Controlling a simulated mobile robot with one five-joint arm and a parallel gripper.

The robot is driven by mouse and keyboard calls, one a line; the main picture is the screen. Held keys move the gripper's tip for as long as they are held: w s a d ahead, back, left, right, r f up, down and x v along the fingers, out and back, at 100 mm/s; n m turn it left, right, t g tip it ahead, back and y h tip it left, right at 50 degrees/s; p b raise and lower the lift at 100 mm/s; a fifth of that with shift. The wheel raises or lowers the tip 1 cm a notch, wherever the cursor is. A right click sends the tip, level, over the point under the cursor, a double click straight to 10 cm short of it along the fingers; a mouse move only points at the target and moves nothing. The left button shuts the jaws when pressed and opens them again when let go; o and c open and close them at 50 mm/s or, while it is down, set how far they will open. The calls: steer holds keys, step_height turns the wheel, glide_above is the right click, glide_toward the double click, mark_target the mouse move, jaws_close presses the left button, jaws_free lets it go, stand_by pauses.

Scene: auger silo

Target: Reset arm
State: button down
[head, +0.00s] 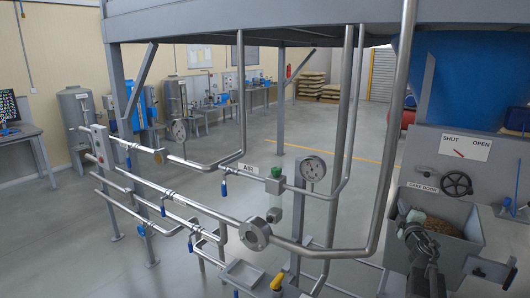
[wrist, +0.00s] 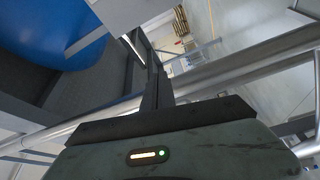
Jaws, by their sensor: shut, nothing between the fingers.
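My gripper (wrist: 158,88) points away from the camera in the wrist view, its dark fingers together with nothing between them. In the head view my dark arm rises from the bottom edge at the lower right, and my gripper (head: 408,222) is in front of the grey open-topped bin. The bin (head: 474,256) holds brown crumbly material. I cannot tell the exact gap between my gripper and the bin.
Steel pipes (head: 345,250) with valves and a round gauge (head: 313,168) stand close at the left. Open floor (head: 225,185) lies beyond the pipes.

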steer(key=w+a+m, duration=0.2)
steer(key=w+a, duration=0.2)
steer(key=a, duration=0.8)
steer(key=s+a+f+m+g, duration=0.1)
steer(key=a+f+m+g, duration=0.3)
steer(key=a+f+m, duration=0.5)
steer(key=s+a+f+g+y, duration=0.2)
steer(key=s+a+f+g, duration=0.6)
steer(key=s+a+f, duration=0.45)
steer(key=s+a+f+g+y, duration=0.1)
steer(key=s+a+f+g, duration=0.1)
steer(key=s, duration=0.4)
steer(key=s+a+f+m+g+y, duration=0.1)
steer(key=s+a+f+g, duration=0.1)
steer(key=s+g, duration=0.2)
steer(key=shift+s+a+m+y, duration=0.2)
steer(key=shift+s+m+y, duration=0.15)
steer(key=shift+s, duration=0.85)
